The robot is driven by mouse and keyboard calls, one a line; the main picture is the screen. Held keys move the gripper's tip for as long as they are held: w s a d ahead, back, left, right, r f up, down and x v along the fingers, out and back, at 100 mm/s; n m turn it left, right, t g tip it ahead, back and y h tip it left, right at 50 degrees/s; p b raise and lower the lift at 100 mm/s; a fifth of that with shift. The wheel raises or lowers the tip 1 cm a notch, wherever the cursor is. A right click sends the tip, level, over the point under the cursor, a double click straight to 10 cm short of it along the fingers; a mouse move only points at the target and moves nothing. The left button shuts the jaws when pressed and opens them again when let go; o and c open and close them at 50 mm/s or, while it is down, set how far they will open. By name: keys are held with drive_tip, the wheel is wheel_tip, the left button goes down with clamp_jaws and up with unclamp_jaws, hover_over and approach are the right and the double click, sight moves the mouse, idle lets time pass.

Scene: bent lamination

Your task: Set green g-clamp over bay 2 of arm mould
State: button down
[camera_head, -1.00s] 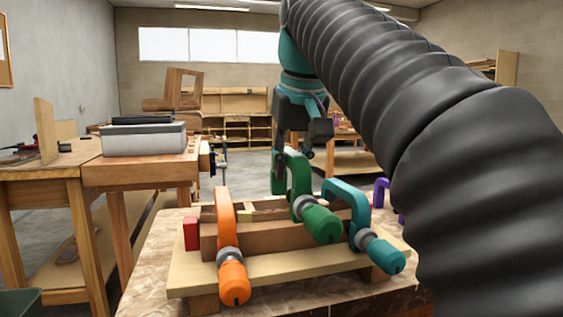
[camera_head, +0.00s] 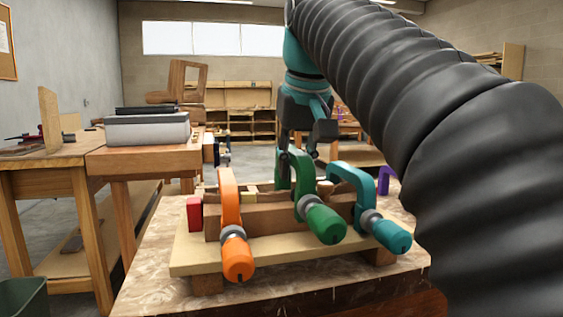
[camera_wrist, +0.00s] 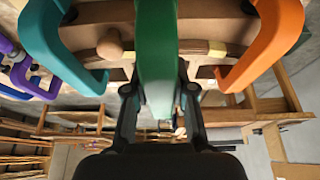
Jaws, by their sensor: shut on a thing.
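The green g-clamp (camera_head: 302,175) stands over the middle of the arm mould (camera_head: 272,217), between an orange clamp (camera_head: 229,200) on the left and a teal clamp (camera_head: 352,180) on the right. Its screw handle points toward the front. My gripper (camera_head: 300,150) is above and behind it, shut on its frame. In the wrist view the green clamp (camera_wrist: 157,60) fills the middle between my fingers (camera_wrist: 160,98). The orange clamp (camera_wrist: 265,45) and teal clamp (camera_wrist: 60,50) flank it there. Whether the green clamp touches the mould is hidden.
The mould rests on a pale base board (camera_head: 215,250) on a worktable (camera_head: 150,275). A red block (camera_head: 194,214) sits at its left end. A purple clamp (camera_head: 384,180) stands behind at right. A wooden bench (camera_head: 110,165) with a grey box stands at left.

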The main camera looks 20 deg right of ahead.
sight(301, 154)
drive_tip(key=shift+f, duration=0.2)
idle(0.3)
drive_tip(key=shift+f+b, duration=1.3)
drive_tip(key=shift+f, duration=0.75)
drive_tip(key=c, duration=1.2)
unclamp_jaws()
drive_tip(key=shift+r, duration=0.15)
drive_tip(key=shift+v, duration=3.7)
drive_tip(key=shift+r, duration=0.15)
drive_tip(key=shift+p+v, duration=2.8)
drive_tip(key=shift+v, duration=0.1)
